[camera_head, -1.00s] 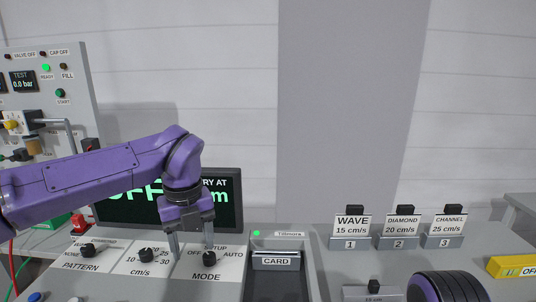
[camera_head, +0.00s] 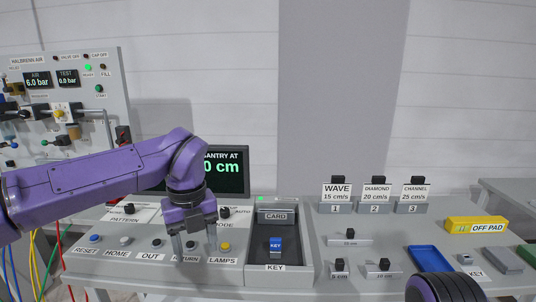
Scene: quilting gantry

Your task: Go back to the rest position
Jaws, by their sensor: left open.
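My left gripper (camera_head: 195,248) hangs from the purple arm that comes in from the left. Its two fingers point down, apart, with nothing between them. It shows in front of the button row, over the RETURN label and beside the yellow LAMPS button (camera_head: 225,246). Whether the fingertips touch the panel cannot be told. The MODE knob (camera_head: 225,211) stands just behind the gripper. My right gripper is out of view; only a dark, purple-ribbed part of my right arm shows at the bottom right.
A grey tray (camera_head: 312,262) holds a CARD block (camera_head: 275,216) and a blue KEY piece (camera_head: 276,243). The screen (camera_head: 232,171) is partly hidden by my left arm.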

